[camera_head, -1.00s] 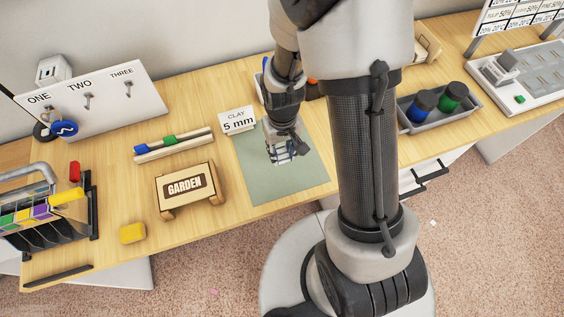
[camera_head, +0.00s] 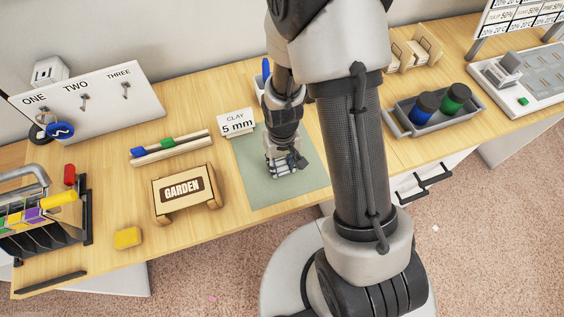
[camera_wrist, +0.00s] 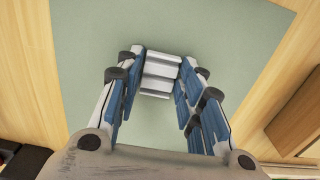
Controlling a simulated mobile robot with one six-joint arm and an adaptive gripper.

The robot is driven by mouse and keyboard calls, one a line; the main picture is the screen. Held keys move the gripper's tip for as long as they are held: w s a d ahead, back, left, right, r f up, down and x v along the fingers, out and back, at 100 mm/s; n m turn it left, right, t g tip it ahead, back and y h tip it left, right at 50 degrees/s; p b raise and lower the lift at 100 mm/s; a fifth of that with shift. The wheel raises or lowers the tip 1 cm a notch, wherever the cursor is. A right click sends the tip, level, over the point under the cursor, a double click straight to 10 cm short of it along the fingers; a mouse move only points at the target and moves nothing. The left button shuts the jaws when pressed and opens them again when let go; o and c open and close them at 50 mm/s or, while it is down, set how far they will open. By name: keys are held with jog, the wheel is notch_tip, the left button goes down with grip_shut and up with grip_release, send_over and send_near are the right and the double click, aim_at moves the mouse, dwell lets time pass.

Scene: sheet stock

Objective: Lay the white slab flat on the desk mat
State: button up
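The green-grey desk mat (camera_head: 257,185) lies flat on the wooden desk and fills much of the wrist view (camera_wrist: 235,45). My gripper (camera_head: 286,168) points down over the middle of the mat. In the wrist view its blue-padded fingers (camera_wrist: 160,75) stand on both sides of the white slab (camera_wrist: 159,70) and appear to touch its sides.
A "CLAY 5 mm" card (camera_head: 237,123) stands at the mat's back left edge. A wooden GARDEN stand (camera_head: 184,192) is left of the mat. A grey tray (camera_head: 440,118) with two dark jars is to the right. Bare desk lies beside the mat.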

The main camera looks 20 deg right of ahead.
jog(key=shift+o, duration=1.3)
jog(key=shift+r, duration=0.1)
notch_tip(320, 180, up, 12)
jog(key=p, duration=0.5)
notch_tip(320, 180, up, 12)
jog(key=r+t, duration=0.1)
jog(key=t, duration=0.1)
send_over(282, 167)
jog(key=s, duration=0.3)
jog(key=s+r+t, duration=0.2)
jog(key=s+r, duration=0.8)
jog(key=s, duration=0.1)
jog(key=shift+r+t, duration=0.2)
jog(key=shift+t, duration=0.1)
